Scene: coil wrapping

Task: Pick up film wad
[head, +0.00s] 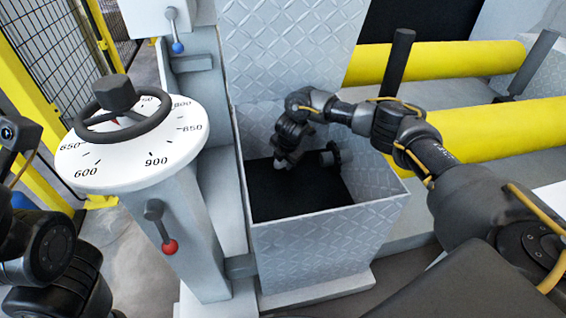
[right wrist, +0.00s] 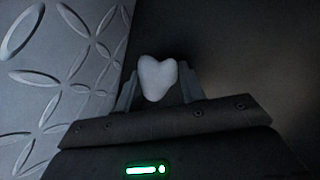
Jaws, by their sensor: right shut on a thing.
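The film wad (right wrist: 157,78) is a small, pale, heart-shaped lump in the right wrist view. It sits between the two fingers of my right gripper, which is shut on it. In the head view my right gripper (head: 281,160) reaches down inside the open metal bin (head: 325,245), above its dark floor. The wad cannot be made out clearly in the head view. Links of my left arm show at the left edge of the head view, but its gripper fingers do not show.
A post with a white dial (head: 138,145) and a black handwheel stands left of the bin. A lever with a red knob (head: 169,246) sticks out below it. Yellow rollers (head: 490,135) lie at the right. The bin's patterned walls (right wrist: 35,85) are close around the gripper.

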